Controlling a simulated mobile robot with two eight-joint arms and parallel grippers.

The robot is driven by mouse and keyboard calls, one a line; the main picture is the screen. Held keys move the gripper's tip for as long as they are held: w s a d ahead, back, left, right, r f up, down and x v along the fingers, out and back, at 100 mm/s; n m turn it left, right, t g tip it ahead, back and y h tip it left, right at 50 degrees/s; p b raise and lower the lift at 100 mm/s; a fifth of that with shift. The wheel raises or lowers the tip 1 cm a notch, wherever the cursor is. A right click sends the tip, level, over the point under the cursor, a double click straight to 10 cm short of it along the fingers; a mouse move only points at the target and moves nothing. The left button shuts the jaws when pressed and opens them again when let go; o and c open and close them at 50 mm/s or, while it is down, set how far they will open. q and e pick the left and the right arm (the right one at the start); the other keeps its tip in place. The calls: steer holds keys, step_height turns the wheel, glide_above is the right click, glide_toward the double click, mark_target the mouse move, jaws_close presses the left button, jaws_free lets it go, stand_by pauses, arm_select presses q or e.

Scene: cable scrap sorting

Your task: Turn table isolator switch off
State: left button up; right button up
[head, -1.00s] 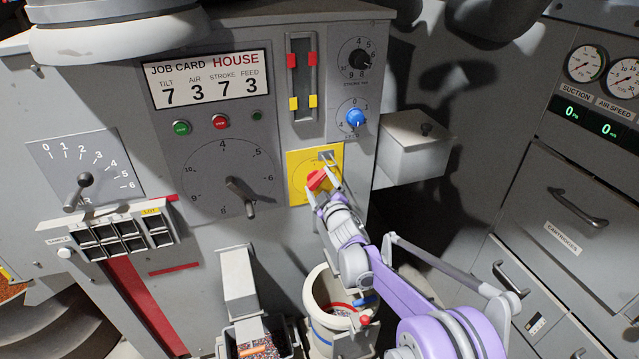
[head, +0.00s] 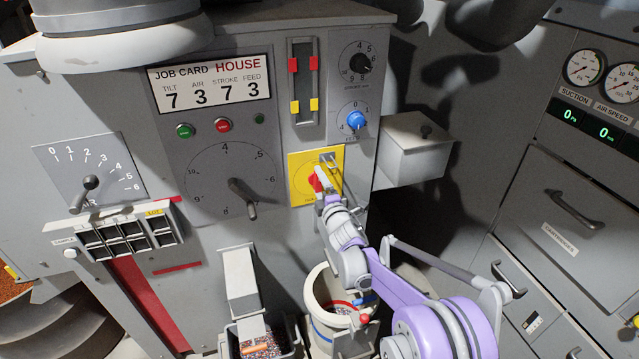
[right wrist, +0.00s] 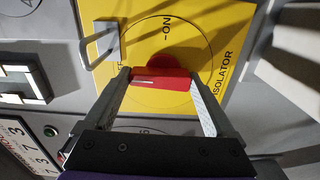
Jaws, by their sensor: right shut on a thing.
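The isolator switch is a red handle (head: 316,182) on a yellow plate (head: 297,160) low on the grey panel. My right gripper (head: 322,176) is shut on the red handle. In the right wrist view my right gripper (right wrist: 160,76) has one finger at each end of the red handle (right wrist: 160,84). The handle lies crosswise to the direction of the ON mark, upright in the head view. My left gripper is not in view.
A metal loop (right wrist: 105,42) stands out from the plate beside the handle. The blue knob (head: 356,120) is above right and the large dial lever (head: 242,195) is to the left. A grey box (head: 415,150) juts out at right. A white bucket (head: 318,290) stands below my arm.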

steer(key=shift+n, duration=0.3)
steer(key=o, duration=1.1)
steer(key=shift+c, duration=0.2)
steer(key=b+v, duration=0.1)
steer(key=v, duration=0.9)
steer(key=shift+s+d, duration=0.15)
steer(key=shift+s, duration=0.25)
